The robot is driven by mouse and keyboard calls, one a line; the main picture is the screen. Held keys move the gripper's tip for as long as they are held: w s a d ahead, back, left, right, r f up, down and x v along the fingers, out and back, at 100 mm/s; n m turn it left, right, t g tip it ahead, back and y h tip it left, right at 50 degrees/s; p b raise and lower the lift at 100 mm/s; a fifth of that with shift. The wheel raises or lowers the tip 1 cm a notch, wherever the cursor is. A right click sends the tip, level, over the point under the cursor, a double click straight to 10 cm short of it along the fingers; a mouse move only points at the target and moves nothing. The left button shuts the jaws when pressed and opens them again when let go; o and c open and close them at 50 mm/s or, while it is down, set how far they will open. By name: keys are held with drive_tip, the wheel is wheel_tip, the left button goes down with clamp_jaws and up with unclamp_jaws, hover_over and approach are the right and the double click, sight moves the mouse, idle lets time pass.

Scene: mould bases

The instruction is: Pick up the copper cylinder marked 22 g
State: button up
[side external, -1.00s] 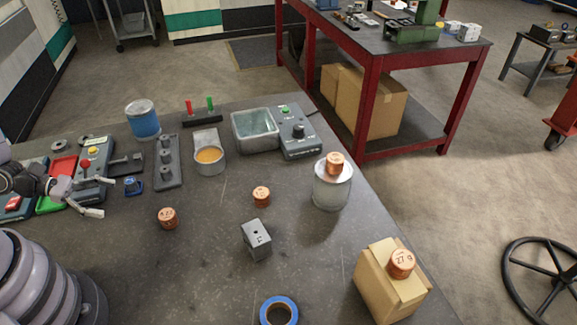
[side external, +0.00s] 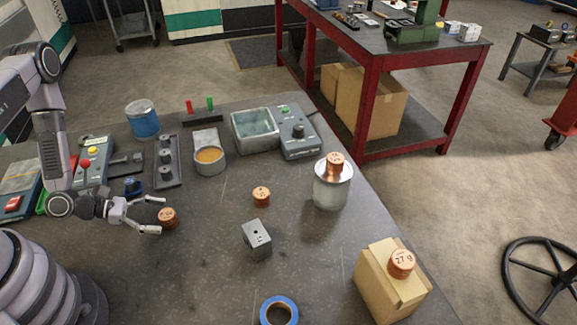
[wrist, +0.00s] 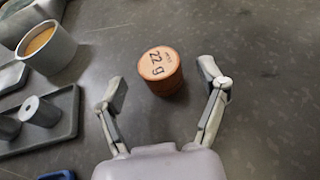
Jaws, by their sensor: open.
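The copper cylinder marked 22 g (wrist: 162,72) stands upright on the dark table, its label readable in the wrist view. It also shows in the side external view (side external: 168,218), at the left of the table. In the wrist view my gripper (wrist: 163,80) has one finger on each side, and the cylinder sits between and slightly beyond the tips. Nothing is held.
Other copper cylinders stand on the table (side external: 261,196), on a white canister (side external: 332,190) and on a cardboard box (side external: 385,285), the last marked 27 g. A grey block (side external: 257,241) and blue tape (side external: 279,310) lie nearby. A cup with orange contents (side external: 209,158) stands behind.

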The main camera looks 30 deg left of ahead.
drive_tip(key=shift+x, duration=1.4)
drive_tip(key=c, duration=1.3)
clamp_jaws()
